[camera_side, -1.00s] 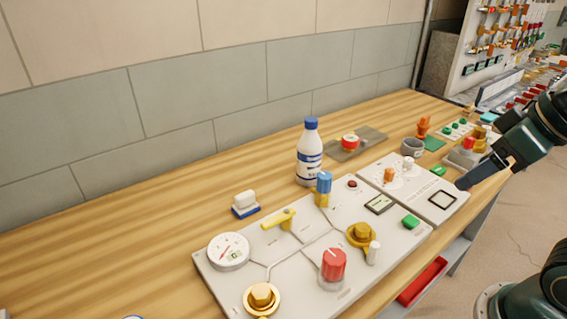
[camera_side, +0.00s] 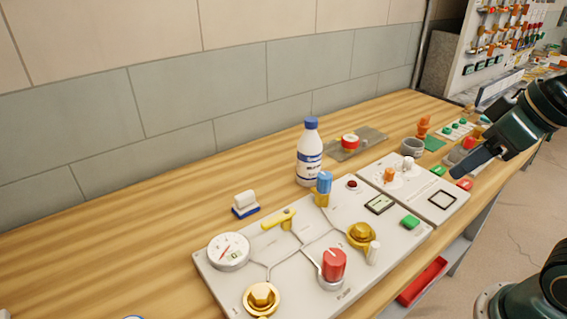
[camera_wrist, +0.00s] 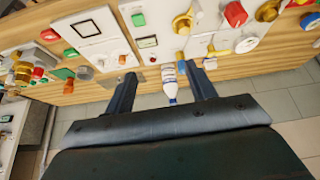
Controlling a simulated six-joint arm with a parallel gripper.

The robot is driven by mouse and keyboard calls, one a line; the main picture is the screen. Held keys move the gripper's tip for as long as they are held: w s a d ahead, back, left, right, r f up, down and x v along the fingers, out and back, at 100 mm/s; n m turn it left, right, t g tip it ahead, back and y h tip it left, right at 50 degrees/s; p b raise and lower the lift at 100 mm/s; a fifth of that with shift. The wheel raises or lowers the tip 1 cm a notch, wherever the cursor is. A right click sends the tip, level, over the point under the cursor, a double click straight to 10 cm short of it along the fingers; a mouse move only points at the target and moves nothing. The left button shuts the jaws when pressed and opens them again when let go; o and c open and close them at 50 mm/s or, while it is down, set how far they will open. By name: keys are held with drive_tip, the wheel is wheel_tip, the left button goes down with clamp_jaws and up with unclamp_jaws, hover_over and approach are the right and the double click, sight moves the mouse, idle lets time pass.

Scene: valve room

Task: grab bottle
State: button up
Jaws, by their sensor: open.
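The bottle (camera_side: 310,155) is white with a blue cap and a blue-and-white label. It stands upright on the wooden table, behind the valve panel, in the side view. In the wrist view the bottle (camera_wrist: 169,84) shows between my two fingers, some way beyond them. My gripper (camera_side: 456,176) is at the right of the side view, above the right end of the table and well apart from the bottle. In the wrist view my gripper (camera_wrist: 162,82) has its two dark fingers spread with nothing held.
The valve panel (camera_side: 290,262) with knobs and a gauge lies in front of the bottle. A smaller panel (camera_side: 450,205) lies to its right. A white-and-blue block (camera_side: 245,204) sits left of the bottle. A grey cup (camera_side: 412,147) stands to the right.

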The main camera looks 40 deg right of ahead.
drive_tip(key=w+a+r+n+y, duration=0.15)
drive_tip(key=w+r, duration=0.25)
drive_tip(key=w, duration=0.5)
drive_tip(key=n+g+y, duration=0.1)
drive_tip(key=n+y, duration=0.2)
drive_tip(key=n, duration=0.4)
approach(313, 119)
drive_tip(key=shift+s+d+r, duration=0.25)
drive_tip(key=shift+r, duration=0.2)
drive_tip(key=shift+f, duration=0.15)
drive_tip(key=shift+x, duration=4.2)
drive_tip(key=shift+x, duration=2.6)
drive_tip(key=shift+a, duration=0.1)
